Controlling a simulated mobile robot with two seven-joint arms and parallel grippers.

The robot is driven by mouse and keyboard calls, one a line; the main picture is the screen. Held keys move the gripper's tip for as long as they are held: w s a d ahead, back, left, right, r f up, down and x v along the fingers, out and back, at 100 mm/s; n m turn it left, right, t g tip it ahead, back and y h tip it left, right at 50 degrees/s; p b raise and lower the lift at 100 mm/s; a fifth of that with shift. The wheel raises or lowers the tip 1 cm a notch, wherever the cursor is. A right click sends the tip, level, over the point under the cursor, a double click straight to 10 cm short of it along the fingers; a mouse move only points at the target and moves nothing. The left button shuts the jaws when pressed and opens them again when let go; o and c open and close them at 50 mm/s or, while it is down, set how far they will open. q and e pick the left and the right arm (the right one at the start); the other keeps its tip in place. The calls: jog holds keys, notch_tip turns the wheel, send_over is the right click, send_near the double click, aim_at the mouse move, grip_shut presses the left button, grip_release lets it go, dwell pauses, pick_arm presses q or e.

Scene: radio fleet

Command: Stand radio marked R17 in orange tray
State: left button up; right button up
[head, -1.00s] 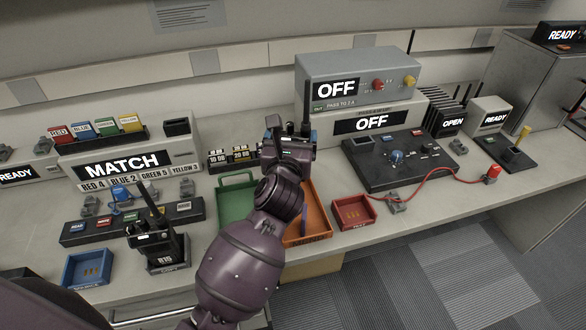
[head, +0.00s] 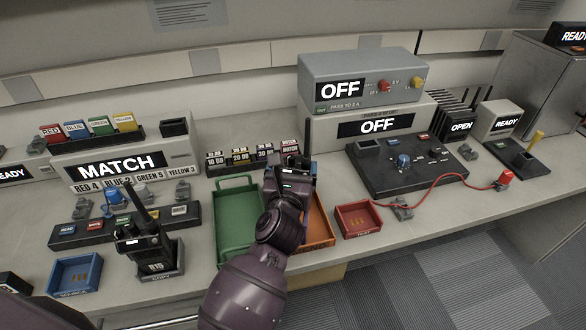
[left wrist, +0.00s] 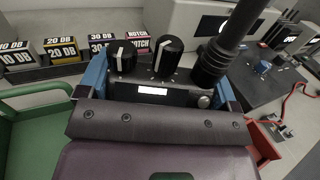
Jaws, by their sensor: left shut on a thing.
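My left gripper (head: 290,183) is shut on a dark radio (left wrist: 158,82), which shows two knobs, a small lit display and a thick antenna (head: 307,140). Its blue fingers are on either side of the radio in the left wrist view. The radio's marking is hidden, so I cannot tell whether it is R17. The orange tray (head: 319,229) lies under and beside my left arm, which covers much of it. I cannot tell the radio's height above the tray. My right gripper is not in view.
A green tray (head: 236,188) adjoins the orange tray on the left, and a red tray (head: 358,219) stands to its right. A radio marked R15 (head: 150,246) stands upright in a dock at left. Attenuator blocks (head: 240,158) and a grey power unit (head: 355,80) are behind.

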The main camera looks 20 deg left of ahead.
pick_arm(q)
jog(key=shift+f, duration=0.1)
jog(key=o, duration=1)
jog(key=s, duration=0.2)
jog(key=s+d, duration=0.1)
jog(key=s, duration=0.4)
jog(key=shift+s+d, duration=0.2)
jog(key=shift+d, duration=0.05)
